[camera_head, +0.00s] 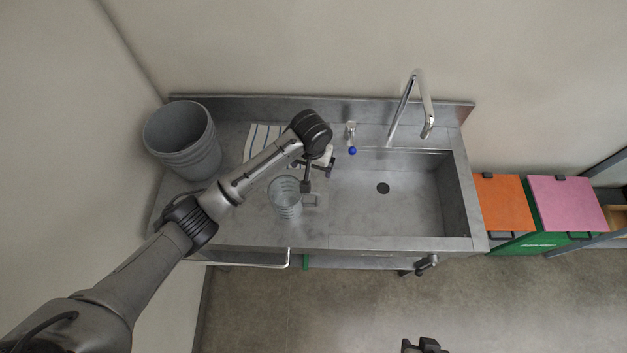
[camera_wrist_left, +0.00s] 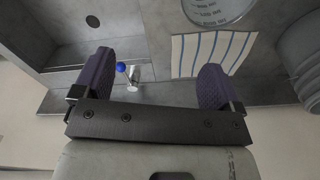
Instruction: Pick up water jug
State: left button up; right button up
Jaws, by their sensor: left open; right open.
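The water jug (camera_head: 284,198) is a clear grey measuring jug standing upright on the steel counter left of the sink basin. Its handle points right, toward the basin. In the left wrist view the jug (camera_wrist_left: 215,8) shows at the top edge, partly cut off, with dark scale marks. My left gripper (camera_head: 317,175) is open and empty, above the counter by the jug's handle side; contact with the handle cannot be told. In the left wrist view the open purple-padded fingers (camera_wrist_left: 155,78) have nothing between them in their grip. My right gripper (camera_head: 425,346) barely shows at the bottom edge.
A striped cloth (camera_head: 261,139) lies behind the jug. A grey bucket (camera_head: 183,142) stands at the counter's left end. A small dispenser with a blue knob (camera_head: 352,151) and a tall faucet (camera_head: 404,105) stand behind the empty basin (camera_head: 390,205). Orange-lidded (camera_head: 502,202) and pink-lidded (camera_head: 567,205) bins stand right.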

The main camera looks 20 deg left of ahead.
pick_arm(q)
jog(key=f+n, duration=0.1)
jog(key=f, duration=0.2)
jog(key=s+f+n, duration=0.1)
jog(key=f, duration=0.2)
jog(key=f+n, duration=0.1)
jog(key=f, duration=0.1)
jog(key=shift+s+d+f+g, duration=0.15)
jog(key=shift+s+f+g, duration=0.15)
jog(key=shift+s+f, duration=0.1)
jog(key=shift+s+d+f+p, duration=0.1)
jog(key=shift+f+p, duration=0.1)
jog(key=shift+f, duration=1.1)
jog(key=shift+s+f+p, duration=0.1)
jog(key=shift+f+p, duration=0.05)
jog(key=shift+f, duration=1.15)
jog(key=shift+c, duration=0.4)
jog(key=c, duration=1.2)
